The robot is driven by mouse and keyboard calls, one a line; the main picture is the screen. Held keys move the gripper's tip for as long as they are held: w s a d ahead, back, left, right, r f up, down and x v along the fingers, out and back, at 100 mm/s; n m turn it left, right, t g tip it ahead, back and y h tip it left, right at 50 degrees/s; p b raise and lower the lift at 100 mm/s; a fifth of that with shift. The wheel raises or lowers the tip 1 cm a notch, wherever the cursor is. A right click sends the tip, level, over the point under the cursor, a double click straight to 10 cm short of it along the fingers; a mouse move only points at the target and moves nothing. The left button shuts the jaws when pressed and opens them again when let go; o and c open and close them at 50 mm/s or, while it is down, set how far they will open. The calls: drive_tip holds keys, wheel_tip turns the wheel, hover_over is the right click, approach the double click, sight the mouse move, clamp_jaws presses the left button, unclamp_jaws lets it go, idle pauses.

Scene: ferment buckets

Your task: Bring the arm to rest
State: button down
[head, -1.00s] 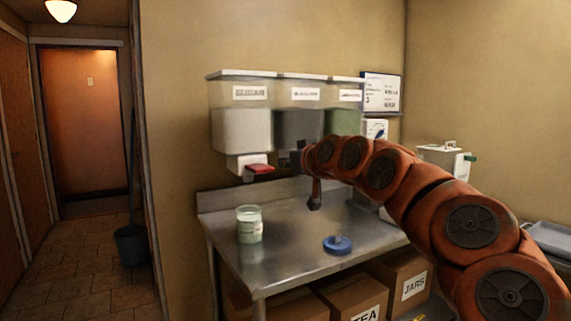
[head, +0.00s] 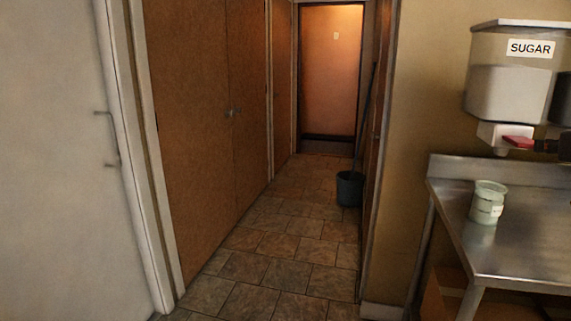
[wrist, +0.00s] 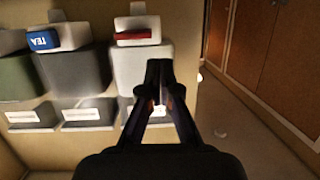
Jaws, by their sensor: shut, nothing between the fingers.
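My gripper (wrist: 158,72) shows in the wrist view with its two dark fingers drawn together at the tips and nothing held. Behind the fingertips, in a picture that looks upside down, is the sugar dispenser (wrist: 141,66) with its red lever (wrist: 133,35). I cannot tell whether the fingers touch it. In the head view the same sugar dispenser (head: 510,93) is at the upper right, its red lever (head: 518,142) below it. A small dark piece beside the lever may be my gripper's tip. The rest of my arm is outside the head view.
A steel table (head: 520,255) at the right carries a jar (head: 487,203) with pale contents. A tiled corridor (head: 270,250) runs to an orange door (head: 331,70), with a dark bucket (head: 349,188) at its right side. Wooden doors (head: 205,120) and a white door (head: 60,160) stand left.

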drive_tip(key=w+a+f+n+g+y, duration=0.1)
drive_tip(key=a+f+n+g+y, duration=0.1)
drive_tip(key=a+f, duration=0.5)
drive_tip(key=w+a+f+n+g+y, duration=0.1)
drive_tip(key=a+f+y, duration=0.15)
drive_tip(key=a, duration=0.85)
drive_tip(key=s+a+f+n+g, duration=0.1)
drive_tip(key=s+a+f+g, duration=0.35)
drive_tip(key=a+f, duration=0.6)
drive_tip(key=s+a+f+g, duration=0.3)
drive_tip(key=s+f, duration=0.3)
drive_tip(key=s, duration=0.3)
drive_tip(key=s+a+f+g, duration=0.2)
drive_tip(key=s+f+g, duration=0.1)
drive_tip(key=s+f, duration=0.4)
drive_tip(key=s+a+f+g, duration=0.3)
drive_tip(key=s+f+g, duration=0.1)
drive_tip(key=s, duration=0.6)
wheel_tip(320, 180, up, 18)
drive_tip(key=t+p, duration=0.1)
drive_tip(key=p, duration=1.6)
drive_tip(key=shift+w+d+r+m, duration=0.15)
drive_tip(key=shift+w+m, duration=0.1)
drive_tip(key=shift+m, duration=0.15)
